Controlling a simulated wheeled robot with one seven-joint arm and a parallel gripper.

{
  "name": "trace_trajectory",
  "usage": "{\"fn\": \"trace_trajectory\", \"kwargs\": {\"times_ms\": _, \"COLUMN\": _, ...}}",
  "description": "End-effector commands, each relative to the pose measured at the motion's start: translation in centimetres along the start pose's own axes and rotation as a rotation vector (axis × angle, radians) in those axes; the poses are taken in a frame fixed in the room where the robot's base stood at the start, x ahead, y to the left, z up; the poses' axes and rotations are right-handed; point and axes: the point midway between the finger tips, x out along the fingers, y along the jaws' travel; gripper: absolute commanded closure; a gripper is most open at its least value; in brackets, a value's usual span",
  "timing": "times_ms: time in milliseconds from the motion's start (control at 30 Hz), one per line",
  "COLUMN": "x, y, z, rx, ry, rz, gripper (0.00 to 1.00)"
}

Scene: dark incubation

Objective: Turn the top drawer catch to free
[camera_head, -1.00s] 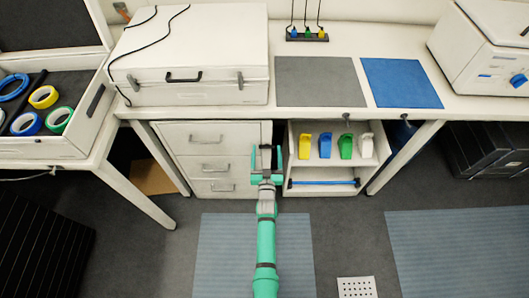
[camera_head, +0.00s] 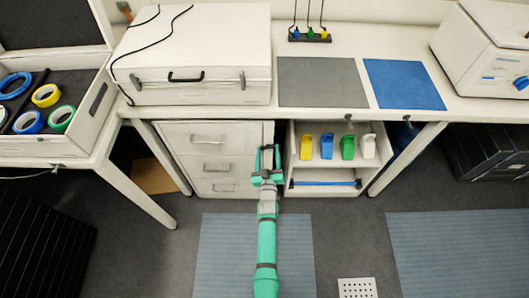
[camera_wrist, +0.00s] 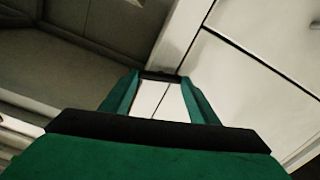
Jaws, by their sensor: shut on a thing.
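The white drawer cabinet (camera_head: 178,152) stands under the bench, with its top drawer (camera_head: 232,133) pushed in. My gripper (camera_head: 268,150) is at the cabinet's right front edge, beside the top drawer. Its jaws have drawn together on the catch. The catch is hidden behind my fingers in the head view. In the wrist view my green fingers (camera_wrist: 160,80) reach forward, and a small dark piece (camera_wrist: 160,75) shows between their tips, likely the catch. How far the catch is turned cannot be told.
An open shelf (camera_head: 325,174) with several coloured bottles stands close to the right of my gripper. A white case (camera_head: 200,85) sits on the bench above. A bench leg (camera_head: 402,158) stands further right. The floor in front has a grey-blue mat (camera_head: 225,250).

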Motion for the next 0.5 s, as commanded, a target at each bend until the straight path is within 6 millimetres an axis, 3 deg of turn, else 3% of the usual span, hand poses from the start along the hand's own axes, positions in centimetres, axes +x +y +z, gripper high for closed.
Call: {"fn": "trace_trajectory", "kwargs": {"times_ms": 500, "x": -0.01, "y": -0.87, "z": -0.17, "rx": -0.490, "ry": 0.006, "rz": -0.009, "gripper": 0.68}}
